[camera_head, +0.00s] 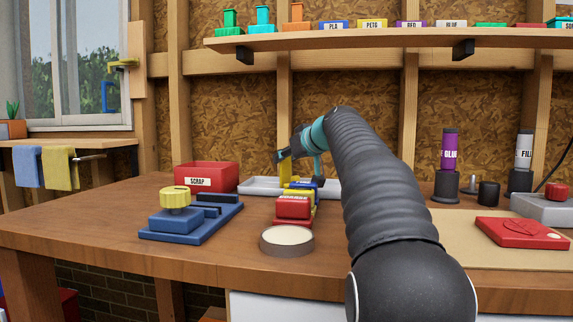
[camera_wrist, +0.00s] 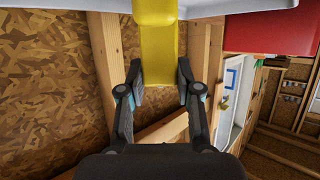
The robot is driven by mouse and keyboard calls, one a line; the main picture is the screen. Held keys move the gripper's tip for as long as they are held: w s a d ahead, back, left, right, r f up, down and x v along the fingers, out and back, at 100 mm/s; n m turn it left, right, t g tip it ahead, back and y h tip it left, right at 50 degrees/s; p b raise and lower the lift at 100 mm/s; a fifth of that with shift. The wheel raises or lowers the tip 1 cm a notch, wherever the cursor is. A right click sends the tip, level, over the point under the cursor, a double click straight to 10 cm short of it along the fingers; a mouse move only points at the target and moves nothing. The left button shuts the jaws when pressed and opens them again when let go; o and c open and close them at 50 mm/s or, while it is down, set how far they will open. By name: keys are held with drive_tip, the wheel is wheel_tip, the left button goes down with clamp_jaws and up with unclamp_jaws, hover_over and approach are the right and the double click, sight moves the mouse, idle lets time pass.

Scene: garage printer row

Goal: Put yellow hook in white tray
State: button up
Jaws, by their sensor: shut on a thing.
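My gripper (camera_head: 302,146) is shut on the yellow hook (camera_head: 284,168), which hangs down from it at the back of the workbench. In the wrist view the yellow hook (camera_wrist: 158,50) is between the two fingers of my gripper (camera_wrist: 160,82), and its far end runs out of the top edge. The white tray (camera_head: 258,187) lies at the back of the bench, partly hidden by the hook and items in front. In the wrist view part of the white tray (camera_wrist: 195,9) shows beyond the hook. I cannot tell whether the hook touches the tray.
A red scrap bin (camera_head: 206,177) stands left of the tray. A blue device with a yellow knob (camera_head: 175,197), a red block (camera_head: 293,208) and a round dish (camera_head: 287,241) are nearer. Bottles stand at right.

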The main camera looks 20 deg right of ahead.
drive_tip(key=o, duration=1.1)
drive_tip(key=shift+c, duration=0.2)
drive_tip(key=shift+r, duration=0.1)
drive_tip(key=v, duration=1.2)
drive_tip(key=shift+b, duration=0.3)
